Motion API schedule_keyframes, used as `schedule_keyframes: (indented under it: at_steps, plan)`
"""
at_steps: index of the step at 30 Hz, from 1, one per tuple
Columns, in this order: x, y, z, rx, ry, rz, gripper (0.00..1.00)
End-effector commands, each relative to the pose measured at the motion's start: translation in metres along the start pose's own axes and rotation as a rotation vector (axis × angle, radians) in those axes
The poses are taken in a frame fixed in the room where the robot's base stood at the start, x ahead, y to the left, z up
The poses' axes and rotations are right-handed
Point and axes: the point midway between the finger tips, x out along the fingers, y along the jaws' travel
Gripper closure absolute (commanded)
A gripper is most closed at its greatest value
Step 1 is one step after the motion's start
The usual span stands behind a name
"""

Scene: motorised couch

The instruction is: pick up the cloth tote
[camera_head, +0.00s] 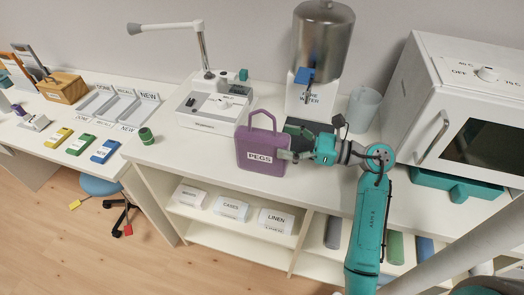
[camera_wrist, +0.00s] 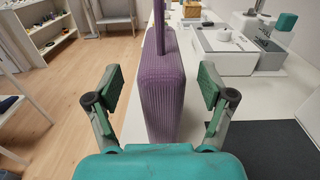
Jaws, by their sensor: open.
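The cloth tote (camera_head: 259,150) is purple with a white "PEGS" label and an upright loop handle. It stands upright on the white counter near its front edge. My gripper (camera_head: 290,155) is at the tote's right side in the head view. In the wrist view the tote (camera_wrist: 161,85) shows edge-on, ribbed, with its handle rising out of the top of the picture. My open gripper (camera_wrist: 157,92) has one finger on each side of it, with gaps between the pads and the tote. The fingertips are partly hidden in the head view.
A white machine with a lamp arm (camera_head: 215,105) stands behind left of the tote. A water dispenser (camera_head: 316,75) stands behind my gripper, and a grey jug (camera_head: 362,108) is beside it.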

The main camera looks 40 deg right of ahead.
Motion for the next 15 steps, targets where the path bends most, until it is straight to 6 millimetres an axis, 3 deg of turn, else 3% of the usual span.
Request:
schedule_keyframes:
  at_steps: [9,15]
  plan:
    - [0.041,-0.001,-0.002,0.000,0.000,0.002,0.19]
    - [0.049,-0.001,-0.002,0.000,-0.001,0.001,0.19]
